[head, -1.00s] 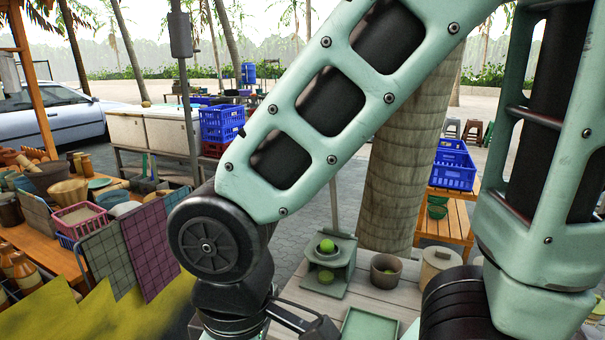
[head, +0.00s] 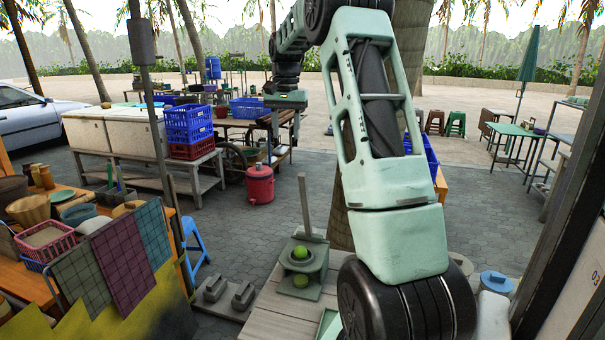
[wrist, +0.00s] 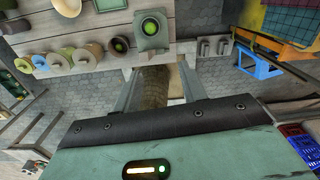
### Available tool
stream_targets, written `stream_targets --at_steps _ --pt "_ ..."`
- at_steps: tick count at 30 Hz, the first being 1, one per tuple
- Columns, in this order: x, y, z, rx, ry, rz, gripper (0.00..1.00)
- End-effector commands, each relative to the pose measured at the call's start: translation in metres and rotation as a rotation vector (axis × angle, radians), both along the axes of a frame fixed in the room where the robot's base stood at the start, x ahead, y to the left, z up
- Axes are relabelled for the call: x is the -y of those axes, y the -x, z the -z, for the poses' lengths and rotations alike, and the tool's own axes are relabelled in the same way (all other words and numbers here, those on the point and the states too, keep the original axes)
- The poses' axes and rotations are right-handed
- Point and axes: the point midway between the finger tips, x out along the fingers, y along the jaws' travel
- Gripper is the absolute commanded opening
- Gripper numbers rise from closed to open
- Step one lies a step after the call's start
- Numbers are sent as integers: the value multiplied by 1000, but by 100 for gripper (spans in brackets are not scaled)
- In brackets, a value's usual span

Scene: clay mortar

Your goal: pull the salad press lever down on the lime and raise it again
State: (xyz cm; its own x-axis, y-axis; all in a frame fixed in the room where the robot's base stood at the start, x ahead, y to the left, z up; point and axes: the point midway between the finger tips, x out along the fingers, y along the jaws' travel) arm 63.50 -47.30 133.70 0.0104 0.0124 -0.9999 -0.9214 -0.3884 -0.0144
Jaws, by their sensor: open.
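The salad press (head: 318,258) is a grey-green stand at the front end of the plank table in the head view. A round green lime (head: 300,252) sits on top of it, and another green shape shows in its lower opening. The lever (head: 304,205) stands upright above the press. In the wrist view the press (wrist: 152,42) and lime (wrist: 150,28) are at top centre, beyond the fingers. My gripper (wrist: 158,74) is open, its two fingers apart and no lime between them. In the head view my arm reaches up and away, with its end high beyond the press. I cannot make out the lever in the wrist view.
The plank table (head: 262,303) carries a bowl with green in it (wrist: 119,44) and several jars beside the press. A palm trunk (head: 341,228) stands close behind. Blue crates (head: 188,118) and a red pot (head: 260,183) are farther back.

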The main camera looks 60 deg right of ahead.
Motion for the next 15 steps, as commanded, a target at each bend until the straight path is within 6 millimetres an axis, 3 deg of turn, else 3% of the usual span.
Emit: stream_targets --at_steps 1,5,10,15 --pt "21 10 -5 -3 4 50 42" --pt "44 24 -8 -12 9 115 42" --pt "46 26 7 -16 9 121 42" --pt "46 26 39 -17 6 119 42"
